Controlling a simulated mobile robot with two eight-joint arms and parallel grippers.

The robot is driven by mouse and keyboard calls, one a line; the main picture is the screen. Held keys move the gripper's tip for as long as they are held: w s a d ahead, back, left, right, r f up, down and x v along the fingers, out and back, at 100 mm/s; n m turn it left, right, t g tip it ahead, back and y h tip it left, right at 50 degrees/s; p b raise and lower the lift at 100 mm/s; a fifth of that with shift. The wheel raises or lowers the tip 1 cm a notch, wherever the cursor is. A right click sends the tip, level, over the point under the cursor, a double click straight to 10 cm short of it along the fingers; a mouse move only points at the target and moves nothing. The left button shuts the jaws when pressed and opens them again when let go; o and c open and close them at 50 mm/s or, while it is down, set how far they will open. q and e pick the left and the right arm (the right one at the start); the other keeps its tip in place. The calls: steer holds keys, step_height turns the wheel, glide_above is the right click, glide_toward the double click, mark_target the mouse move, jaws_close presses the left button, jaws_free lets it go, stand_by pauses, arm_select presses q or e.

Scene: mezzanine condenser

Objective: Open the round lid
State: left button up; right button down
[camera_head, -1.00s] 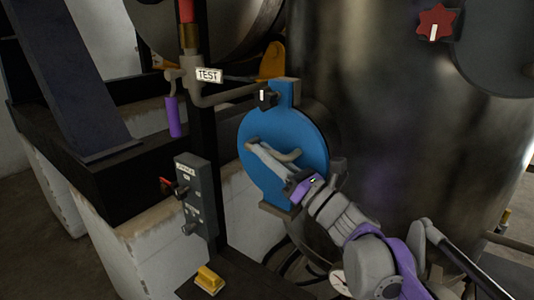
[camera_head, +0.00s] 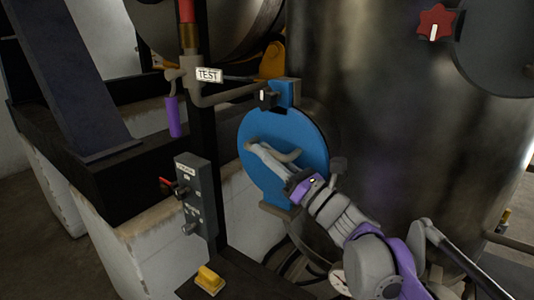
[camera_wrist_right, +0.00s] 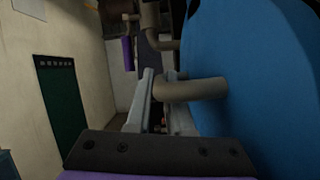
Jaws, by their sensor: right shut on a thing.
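The round blue lid (camera_head: 305,155) sits on the side of the large dark tank, with a black latch knob (camera_head: 266,98) on the block at its top. A grey-tan bar handle (camera_head: 288,155) stands out from the lid's face. My right gripper (camera_head: 262,150) reaches in from the lower right and is shut on the handle. In the right wrist view the handle (camera_wrist_right: 195,89) runs from the blue lid (camera_wrist_right: 250,80) in between the grey fingers (camera_wrist_right: 158,95). The lid looks closed against its port. My left gripper is not in view.
A control box (camera_head: 196,195) with switches stands left of the lid. A pipe with a TEST tag (camera_head: 209,75) and a purple lever (camera_head: 174,117) are at upper left. A yellow block (camera_head: 209,280) is below. A red knob (camera_head: 436,22) is at upper right.

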stand_by(0.5)
steer(key=s+a+f+n+g+y, duration=0.3)
steer(key=s+a+f+n+g, duration=0.4)
steer(key=n, duration=0.5)
step_height(320, 180, down, 14)
steer(key=s+n+g+h+b, duration=0.1)
steer(key=s+n+g+b, duration=0.1)
steer(key=n, duration=0.7)
steer(key=shift+d+n+g+b, duration=0.3)
steer(key=shift+n+b, duration=0.1)
steer(key=shift+b, duration=0.2)
steer(key=c, duration=0.8)
jaws_free()
